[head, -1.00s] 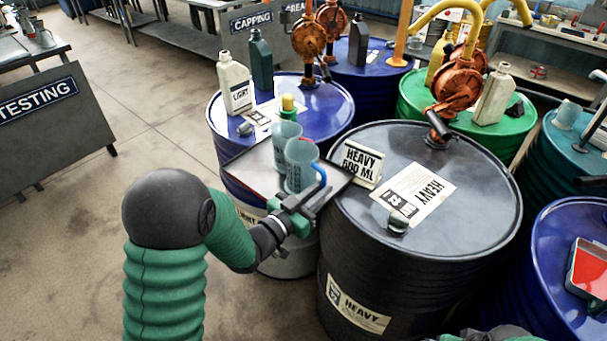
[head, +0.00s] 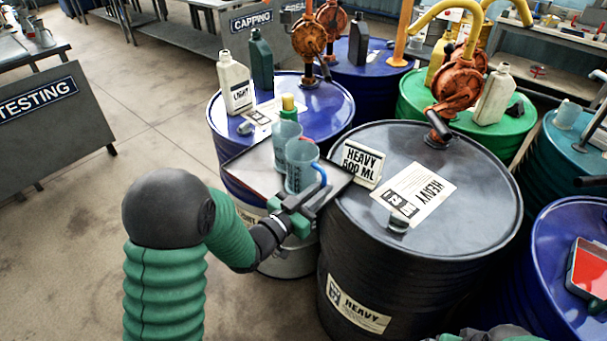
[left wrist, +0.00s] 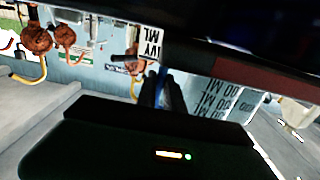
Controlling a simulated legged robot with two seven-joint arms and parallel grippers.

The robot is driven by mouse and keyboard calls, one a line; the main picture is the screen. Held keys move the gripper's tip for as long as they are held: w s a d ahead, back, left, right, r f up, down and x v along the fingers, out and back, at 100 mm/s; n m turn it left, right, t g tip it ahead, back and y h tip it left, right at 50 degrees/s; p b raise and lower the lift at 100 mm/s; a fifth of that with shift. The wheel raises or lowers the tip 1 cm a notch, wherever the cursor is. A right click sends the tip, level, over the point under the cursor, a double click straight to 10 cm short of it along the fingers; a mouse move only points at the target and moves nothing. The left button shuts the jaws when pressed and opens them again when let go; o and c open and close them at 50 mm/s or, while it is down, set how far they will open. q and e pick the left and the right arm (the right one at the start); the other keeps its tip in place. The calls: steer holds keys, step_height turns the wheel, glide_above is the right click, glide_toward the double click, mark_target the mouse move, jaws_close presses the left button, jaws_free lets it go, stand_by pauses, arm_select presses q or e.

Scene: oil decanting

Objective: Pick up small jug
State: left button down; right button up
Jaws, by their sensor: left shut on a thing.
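A clear jug (head: 300,163) with a blue handle (head: 321,176) stands upright on a grey tray (head: 252,170) between the blue and black drums. A second clear jug (head: 285,136) stands just behind it, partly hidden. My left gripper (head: 317,203) is at the front right of the nearer jug, shut on its blue handle. In the left wrist view, the blue handle (left wrist: 161,88) lies between my dark fingers, and the jug's printed wall (left wrist: 220,100) shows at the right. I cannot tell any gap between jug and tray.
A yellow-capped bottle (head: 288,104) stands behind the jugs. A "HEAVY 600 ML" sign (head: 361,162) stands close to the right on the black drum (head: 450,210). A white bottle (head: 235,82) and rusty pumps (head: 459,82) stand farther back. The floor at left is open.

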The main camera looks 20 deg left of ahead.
arm_select(q)
steer(key=shift+f, duration=0.25)
